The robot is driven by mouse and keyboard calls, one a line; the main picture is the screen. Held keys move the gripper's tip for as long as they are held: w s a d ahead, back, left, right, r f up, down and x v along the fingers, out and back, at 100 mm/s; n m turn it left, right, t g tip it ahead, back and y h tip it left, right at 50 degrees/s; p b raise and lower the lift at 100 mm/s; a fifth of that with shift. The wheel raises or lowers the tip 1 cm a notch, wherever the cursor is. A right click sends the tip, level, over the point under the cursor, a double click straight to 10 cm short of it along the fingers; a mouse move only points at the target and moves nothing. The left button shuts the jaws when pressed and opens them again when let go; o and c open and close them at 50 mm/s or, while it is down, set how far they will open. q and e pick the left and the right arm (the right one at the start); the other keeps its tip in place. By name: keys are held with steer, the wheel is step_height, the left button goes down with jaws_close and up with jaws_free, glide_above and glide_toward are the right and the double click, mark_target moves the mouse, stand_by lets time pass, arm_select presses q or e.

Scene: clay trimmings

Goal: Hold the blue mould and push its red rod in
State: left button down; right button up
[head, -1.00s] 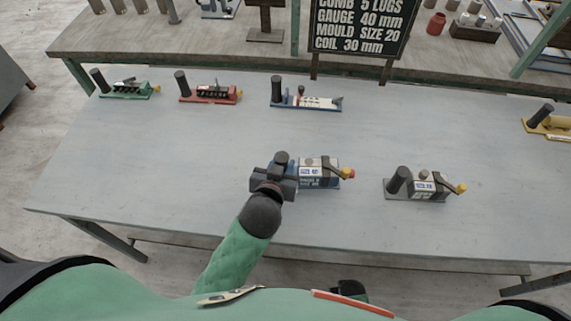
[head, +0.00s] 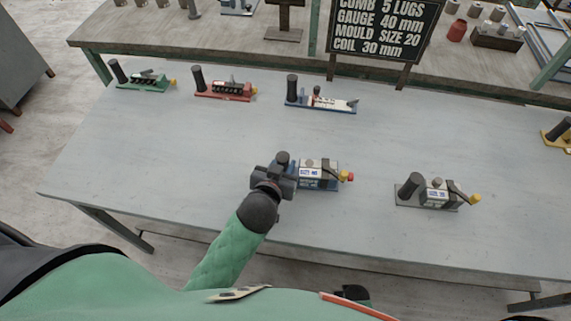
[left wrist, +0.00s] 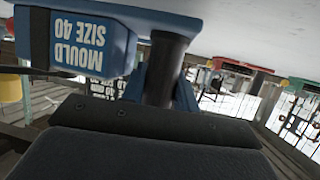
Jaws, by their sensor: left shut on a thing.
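The blue mould (head: 318,170) is on the grey table near its front edge, with a white "SIZE 40" label. It also shows in the left wrist view (left wrist: 78,42). My left gripper (head: 274,178) is shut on its dark upright post (left wrist: 164,68), at the mould's left end. How deep the rod sits inside the mould is hidden. A small dark part at the lower middle may be my right gripper (head: 353,292); its jaws cannot be made out.
A grey mould (head: 436,193) with a yellow end stands to the right. Green (head: 142,82), red (head: 222,91) and blue-and-white (head: 322,103) tools stand along the back, and a yellow one (head: 557,134) at the right. A black sign (head: 385,28) stands behind. The table's left part is clear.

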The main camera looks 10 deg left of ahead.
stand_by(0.4)
arm_select(q)
steer(key=shift+w+a+f, duration=0.1)
steer(key=shift+a+f, duration=0.2)
steer(key=shift+f, duration=0.3)
steer(key=shift+r+p, duration=0.1)
steer(key=shift+p, duration=0.25)
arm_select(e)
steer(key=shift+r, duration=0.3)
arm_select(q)
steer(key=shift+f, duration=0.25)
stand_by(0.4)
steer(key=shift+f, duration=0.1)
arm_select(e)
steer(key=shift+c, duration=0.4)
